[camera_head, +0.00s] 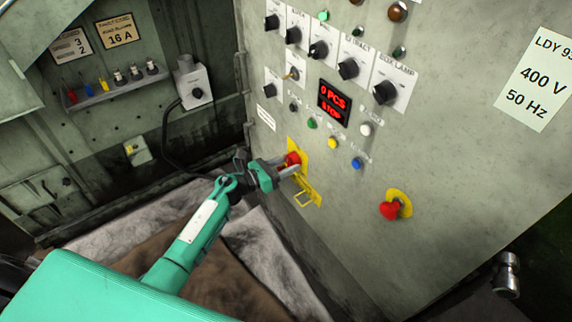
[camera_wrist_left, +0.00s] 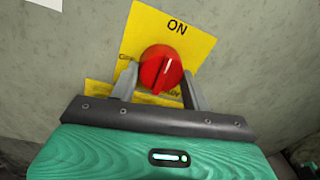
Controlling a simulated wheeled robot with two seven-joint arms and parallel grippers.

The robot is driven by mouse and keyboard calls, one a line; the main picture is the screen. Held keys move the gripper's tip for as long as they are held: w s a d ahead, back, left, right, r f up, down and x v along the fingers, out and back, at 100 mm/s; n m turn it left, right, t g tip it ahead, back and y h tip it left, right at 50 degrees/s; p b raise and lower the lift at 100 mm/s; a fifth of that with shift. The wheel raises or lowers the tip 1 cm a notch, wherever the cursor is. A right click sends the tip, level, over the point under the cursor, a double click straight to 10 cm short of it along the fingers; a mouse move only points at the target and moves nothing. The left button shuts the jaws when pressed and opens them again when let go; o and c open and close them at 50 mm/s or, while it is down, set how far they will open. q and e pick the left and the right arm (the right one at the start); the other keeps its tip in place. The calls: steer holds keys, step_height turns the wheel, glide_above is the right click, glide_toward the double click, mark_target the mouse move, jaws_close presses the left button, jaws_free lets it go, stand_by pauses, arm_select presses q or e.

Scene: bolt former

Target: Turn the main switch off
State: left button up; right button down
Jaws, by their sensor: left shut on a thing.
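The main switch is a red rotary knob (camera_head: 292,159) on a yellow plate (camera_head: 303,181) low on the grey panel. In the left wrist view the red knob (camera_wrist_left: 162,70) sits on the yellow plate (camera_wrist_left: 203,42), below the word ON. Its white mark points up and slightly right. My left gripper (camera_head: 287,167) is shut on the knob. In the left wrist view its fingers (camera_wrist_left: 160,84) stand on either side of the knob. The lower part of the plate's lettering is partly hidden by the fingers. My right gripper does not show.
A red mushroom button (camera_head: 390,210) on a yellow base sits to the right on the panel. Above are black selector knobs (camera_head: 348,69), coloured buttons and a red display (camera_head: 334,102) reading "0 PCS" and a second line. A grey box (camera_head: 194,86) with a cable hangs at the left.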

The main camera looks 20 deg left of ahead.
arm_select(q)
steer(key=shift+n, duration=1)
steer(key=n, duration=0.2)
steer(key=shift+n, duration=0.4)
steer(key=shift+n+t, duration=0.3)
steer(key=shift+n, duration=0.6)
steer(key=shift+s+d+n+p, duration=0.1)
steer(key=shift+n+p, duration=0.25)
steer(key=shift+n, duration=0.65)
steer(key=shift+r+n, duration=0.1)
steer(key=shift+n, duration=0.9)
steer(key=shift+n+p, duration=0.4)
steer(key=n+p, duration=0.1)
steer(key=n, duration=0.3)
steer(key=shift+t, duration=0.3)
steer(key=shift+n+p, duration=0.5)
steer(key=shift+n, duration=0.9)
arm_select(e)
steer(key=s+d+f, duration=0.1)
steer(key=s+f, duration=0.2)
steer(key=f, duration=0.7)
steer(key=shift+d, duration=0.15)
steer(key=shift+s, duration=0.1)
